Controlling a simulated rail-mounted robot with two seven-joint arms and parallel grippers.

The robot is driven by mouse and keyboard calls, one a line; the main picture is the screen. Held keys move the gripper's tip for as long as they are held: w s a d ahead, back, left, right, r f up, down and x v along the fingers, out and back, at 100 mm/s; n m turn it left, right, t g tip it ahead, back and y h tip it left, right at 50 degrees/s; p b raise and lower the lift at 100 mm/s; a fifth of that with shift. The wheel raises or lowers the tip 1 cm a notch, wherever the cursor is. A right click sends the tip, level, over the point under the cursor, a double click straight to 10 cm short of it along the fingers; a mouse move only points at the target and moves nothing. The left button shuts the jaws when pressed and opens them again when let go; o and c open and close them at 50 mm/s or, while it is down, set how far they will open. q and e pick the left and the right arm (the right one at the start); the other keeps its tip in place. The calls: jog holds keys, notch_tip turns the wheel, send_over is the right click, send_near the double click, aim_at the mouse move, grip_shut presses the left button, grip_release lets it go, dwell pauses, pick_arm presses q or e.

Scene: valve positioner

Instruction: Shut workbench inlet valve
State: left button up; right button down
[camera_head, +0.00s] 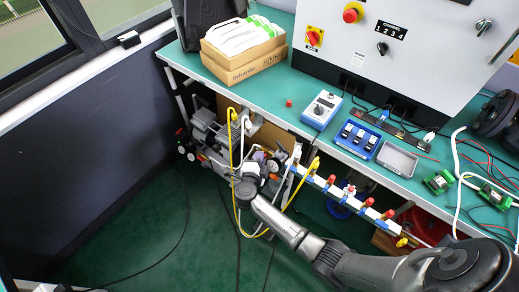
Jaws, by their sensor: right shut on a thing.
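A white pipe (338,189) with several red-capped fittings (369,202) runs along the front of the workbench (266,112), below its top. My right arm comes in from the lower right and bends back up at its wrist. My right gripper (274,165) is at the left end of this pipe, under the bench edge. It is shut on what appears to be the inlet valve there, which is small and mostly hidden by the gripper and wrist. The angle of the valve's handle cannot be read. My left gripper is not in view.
Yellow hoses (315,168) loop close around my wrist. Pump-like equipment (207,133) stands under the bench to the left. A grey control cabinet (400,40), a cardboard box (243,62) and blue trays (357,138) sit on the bench. The green floor at lower left is mostly clear.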

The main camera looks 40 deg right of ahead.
jog(key=n+g+p, duration=0.2)
jog(key=n+p, duration=0.1)
jog(key=p, duration=0.1)
jog(key=n+g+p, duration=0.2)
jog(key=n+p, duration=0.1)
jog(key=n+g+p, duration=0.2)
jog(key=n+p, duration=0.1)
jog(key=p, duration=0.1)
jog(key=shift+w+a+r+n+y+p, duration=0.1)
jog(key=shift+w+n+y+p, duration=0.2)
jog(key=shift+p, duration=0.05)
dwell(0.7)
jog(key=c, duration=1.3)
grip_release()
jog(key=shift+o, duration=0.5)
